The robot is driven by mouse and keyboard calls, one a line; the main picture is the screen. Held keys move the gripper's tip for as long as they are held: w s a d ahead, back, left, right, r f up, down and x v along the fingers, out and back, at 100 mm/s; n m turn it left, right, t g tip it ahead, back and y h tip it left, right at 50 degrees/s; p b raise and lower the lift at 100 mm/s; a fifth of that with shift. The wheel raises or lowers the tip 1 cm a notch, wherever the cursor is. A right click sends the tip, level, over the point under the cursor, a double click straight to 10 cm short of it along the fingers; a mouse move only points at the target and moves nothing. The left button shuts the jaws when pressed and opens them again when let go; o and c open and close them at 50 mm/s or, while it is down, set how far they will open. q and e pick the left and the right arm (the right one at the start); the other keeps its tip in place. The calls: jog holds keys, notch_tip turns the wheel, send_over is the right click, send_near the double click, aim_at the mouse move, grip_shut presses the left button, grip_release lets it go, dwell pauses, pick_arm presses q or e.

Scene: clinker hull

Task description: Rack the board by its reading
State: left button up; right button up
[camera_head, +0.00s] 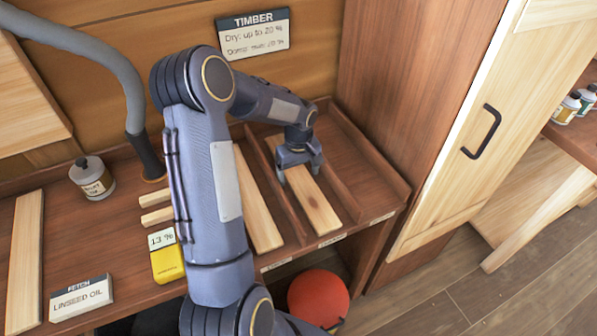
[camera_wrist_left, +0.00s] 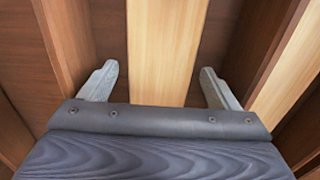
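My left gripper (camera_head: 299,177) is open over a pale board (camera_head: 316,207) lying in the middle bay of the wooden rack (camera_head: 388,182). In the left wrist view its two fingers (camera_wrist_left: 160,82) stand on either side of the board (camera_wrist_left: 165,50), with gaps. Another pale board (camera_head: 258,205) lies in the bay to the left, partly behind my arm. The right bay (camera_head: 358,158) is empty. A yellow meter (camera_head: 167,265) on the bench reads 13 %. The wall sign (camera_head: 254,34) is headed TIMBER; it reads "Dry: up to 20 %", with a smaller damp line below. My right gripper is not seen.
A bottle (camera_head: 92,178), a LINSEED OIL card (camera_head: 81,298) and a long pale board (camera_head: 25,262) are on the bench at left. Two short wood pieces (camera_head: 156,216) lie beside my arm. A red round object (camera_head: 318,297) is below the bench front. A tall cabinet (camera_head: 450,130) stands right.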

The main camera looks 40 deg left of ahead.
pick_arm(q)
notch_tip(320, 180, up, 7)
jog(key=shift+f, duration=0.15)
jog(key=shift+s+d+r, duration=0.1)
jog(key=shift+r, duration=0.7)
jog(key=s+d+r+m+t+h, duration=0.1)
jog(key=s+d+r+m+t, duration=0.1)
jog(key=s+d, duration=0.3)
jog(key=s+d+r+m+t+h, duration=0.1)
jog(key=s+d+r+m, duration=0.2)
jog(key=s, duration=0.7)
jog(key=s+d+r+m+t+h, duration=0.1)
jog(key=s+d+r+m+t, duration=0.1)
jog(key=s+d+m, duration=0.4)
jog(key=shift+s+d+r+t+h, duration=0.15)
jog(key=shift+s+d+r+h, duration=0.15)
jog(key=shift+d, duration=0.5)
jog(key=shift+s+d+r+t+h, duration=0.1)
jog(key=shift+s+d+r+t, duration=0.1)
jog(key=shift+s+d, duration=0.4)
